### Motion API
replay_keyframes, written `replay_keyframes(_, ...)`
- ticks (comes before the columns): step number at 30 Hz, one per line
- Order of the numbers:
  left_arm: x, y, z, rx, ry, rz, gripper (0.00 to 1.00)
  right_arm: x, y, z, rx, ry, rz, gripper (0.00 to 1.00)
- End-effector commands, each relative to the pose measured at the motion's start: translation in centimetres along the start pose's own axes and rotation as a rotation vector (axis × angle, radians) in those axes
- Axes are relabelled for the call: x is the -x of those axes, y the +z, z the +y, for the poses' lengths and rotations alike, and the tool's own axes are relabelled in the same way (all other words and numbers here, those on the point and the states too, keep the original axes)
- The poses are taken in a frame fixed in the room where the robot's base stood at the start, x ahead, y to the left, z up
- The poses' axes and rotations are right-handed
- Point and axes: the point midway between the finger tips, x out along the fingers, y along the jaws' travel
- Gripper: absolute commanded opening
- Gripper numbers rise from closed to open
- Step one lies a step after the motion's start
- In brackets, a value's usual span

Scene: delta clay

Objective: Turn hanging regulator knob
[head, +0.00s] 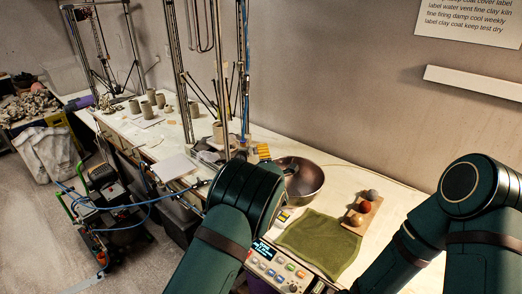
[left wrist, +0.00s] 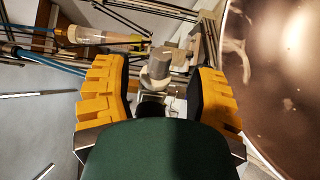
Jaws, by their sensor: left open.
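My left gripper (left wrist: 160,78) shows two yellow ribbed fingers standing wide apart in the left wrist view. A small grey-beige rounded part (left wrist: 156,66), which looks like the regulator knob, shows between the fingers, with clear gaps on both sides. Its depth from the fingertips is hard to judge. In the head view, the yellow fingers of my left gripper (head: 263,152) show just past my green forearm, at the foot of the metal frame and left of the bowl. The forearm hides the knob there. My right arm is at the right edge; its gripper is out of view.
A metal bowl (head: 300,181) stands close to the left gripper and fills the right of the left wrist view (left wrist: 285,70). Metal posts (head: 181,75) and a blue hose (head: 246,70) rise nearby. A green cloth (head: 320,243) and a wooden board (head: 356,223) with balls lie nearer.

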Motion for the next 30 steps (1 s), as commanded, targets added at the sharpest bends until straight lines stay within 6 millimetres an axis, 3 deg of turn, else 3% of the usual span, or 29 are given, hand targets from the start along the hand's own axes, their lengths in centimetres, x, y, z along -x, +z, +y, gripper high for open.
replay_keyframes(9, -3.6, 0.0, 0.0, -0.001, 0.0, 0.0, 0.57, 0.5, -0.1, -0.2, 0.0, -0.001, 0.0, 0.38)
replay_keyframes(23, -4.4, 0.0, 0.0, -0.001, -0.001, -0.001, 0.59, 0.6, -0.1, -0.2, 0.0, -0.001, 0.0, 0.38)
replay_keyframes(28, -4.3, 0.0, 0.0, -0.001, -0.001, -0.001, 0.0, 0.6, -0.1, -0.2, 0.0, -0.001, 0.0, 0.38)
replay_keyframes(30, -4.3, 0.0, 0.0, 0.0, -0.001, -0.001, 0.0, 0.6, -0.1, -0.2, 0.0, -0.001, 0.0, 0.38)
